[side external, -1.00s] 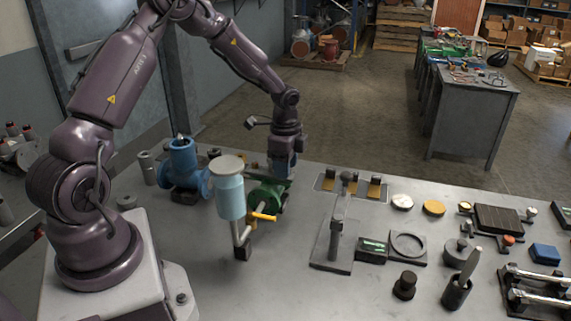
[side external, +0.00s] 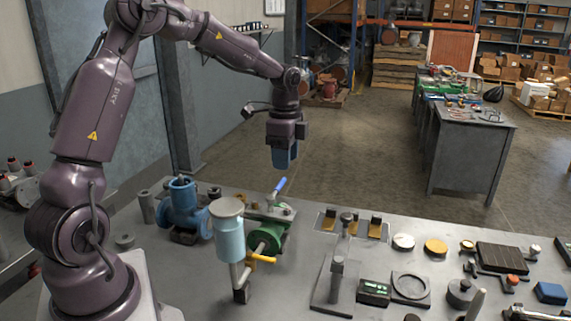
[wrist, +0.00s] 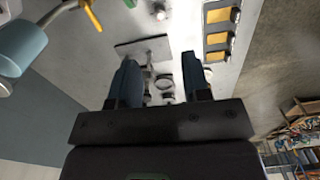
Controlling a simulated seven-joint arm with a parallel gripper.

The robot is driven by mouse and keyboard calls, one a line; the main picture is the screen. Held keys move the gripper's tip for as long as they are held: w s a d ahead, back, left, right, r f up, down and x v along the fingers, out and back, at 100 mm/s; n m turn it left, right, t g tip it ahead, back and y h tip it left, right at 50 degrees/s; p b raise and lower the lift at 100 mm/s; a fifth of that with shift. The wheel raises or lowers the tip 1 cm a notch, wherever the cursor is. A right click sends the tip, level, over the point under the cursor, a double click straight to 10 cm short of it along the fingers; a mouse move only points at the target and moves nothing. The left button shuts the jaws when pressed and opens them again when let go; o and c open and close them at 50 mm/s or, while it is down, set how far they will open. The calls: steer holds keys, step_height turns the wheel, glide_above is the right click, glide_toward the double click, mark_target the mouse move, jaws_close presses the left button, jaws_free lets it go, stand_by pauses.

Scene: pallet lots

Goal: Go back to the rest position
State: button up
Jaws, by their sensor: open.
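My gripper (side external: 285,158) hangs in the air above the far edge of the bench, pointing down, higher than everything on the table. In the wrist view its two blue fingers (wrist: 160,85) stand apart with nothing between them. A light-blue cylinder with a pale cap (side external: 229,237) stands in front of the green valve.
A blue valve body (side external: 183,210) stands left of the green one. A stand on a flat plate (side external: 335,285), a ring plate (side external: 409,287), and round discs (side external: 403,242) lie to the right. The air around my gripper is clear.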

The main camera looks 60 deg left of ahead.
stand_by(0.4)
steer(key=s+d+r+n+t, duration=0.1)
steer(key=s+d+r+n, duration=0.1)
steer(key=s+d+n, duration=0.1)
steer(key=s+d+r+n+t, duration=0.1)
steer(key=s+d+r+n, duration=0.2)
steer(key=s, duration=0.4)
steer(key=s+d+r+n+y, duration=0.1)
steer(key=s+d+r+n, duration=0.1)
steer(key=s+d+n, duration=0.2)
steer(key=shift+s+d+r+n+t, duration=0.2)
steer(key=shift+s+d, duration=0.3)
steer(key=shift+s+d+r+n+t, duration=0.2)
steer(key=shift+s+d, duration=0.3)
steer(key=s+d+r+m+t+h, duration=0.1)
steer(key=s+d+r+t, duration=0.1)
steer(key=s+d+r, duration=0.1)
steer(key=shift+s+d+t, duration=0.4)
steer(key=shift+s+d, duration=0.3)
steer(key=shift+s, duration=0.1)
steer(key=shift+r, duration=0.1)
